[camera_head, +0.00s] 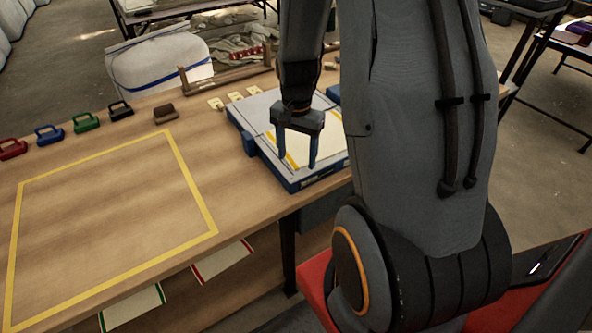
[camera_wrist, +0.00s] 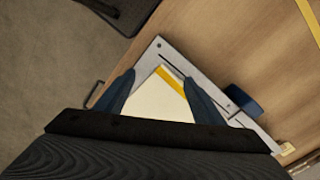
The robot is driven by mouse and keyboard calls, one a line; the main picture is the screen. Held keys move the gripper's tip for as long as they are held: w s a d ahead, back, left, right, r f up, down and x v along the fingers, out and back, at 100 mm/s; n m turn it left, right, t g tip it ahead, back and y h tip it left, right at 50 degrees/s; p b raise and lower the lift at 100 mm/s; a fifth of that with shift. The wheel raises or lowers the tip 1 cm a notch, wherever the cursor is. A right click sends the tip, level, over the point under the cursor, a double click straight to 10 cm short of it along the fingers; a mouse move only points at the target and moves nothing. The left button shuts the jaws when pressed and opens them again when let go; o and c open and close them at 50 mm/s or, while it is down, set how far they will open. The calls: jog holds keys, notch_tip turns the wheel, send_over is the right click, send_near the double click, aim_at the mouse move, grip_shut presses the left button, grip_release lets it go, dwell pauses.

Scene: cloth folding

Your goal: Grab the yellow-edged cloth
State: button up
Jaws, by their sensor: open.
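The yellow-edged cloth (camera_head: 330,138) is a flat cream piece with yellow stripes along its edges. It lies on a grey and blue platform (camera_head: 254,112) on the table, partly hidden by my arm. In the wrist view the cloth (camera_wrist: 155,101) shows between the fingers, with a yellow stripe near its far edge. My gripper (camera_head: 297,160) is open and points down over the left part of the cloth. In the wrist view my gripper (camera_wrist: 158,82) has its two blue fingers apart on either side of the cloth. I cannot tell whether the fingertips touch it.
A yellow tape outline (camera_head: 190,186) marks an empty area of the wooden table (camera_head: 110,215). Several coloured handled blocks (camera_head: 86,122) line the back left. A white chair (camera_head: 160,62) stands behind the table.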

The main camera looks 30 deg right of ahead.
jog(key=shift+f, duration=0.6)
jog(key=shift+c, duration=0.3)
grip_shut()
notch_tip(320, 180, up, 12)
jog(key=p, duration=0.9)
